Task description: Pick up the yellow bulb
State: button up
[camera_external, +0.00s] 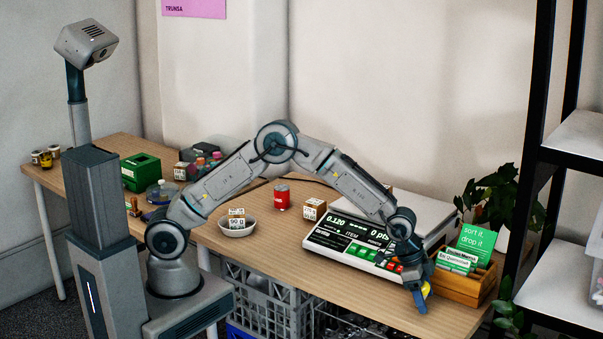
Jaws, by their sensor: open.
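The yellow bulb (426,289) is at the right front part of the wooden table, partly hidden behind my gripper. My gripper (421,308) points down right at the bulb, with a finger in front of it. The jaws are open. The far finger and the bulb's lower part are hard to make out, and I cannot tell whether the fingers touch the bulb.
A scale (345,243) with a display stands just left of my gripper. A wooden card box (462,287) is close on the right. A red can (282,197), a small box (314,209) and a white bowl (237,230) stand further left. A black shelf (533,150) rises at right.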

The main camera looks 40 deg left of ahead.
jog(key=shift+d+f, duration=0.1)
jog(key=shift+f, duration=0.1)
jog(key=c, duration=0.9)
jog(key=shift+r, duration=0.1)
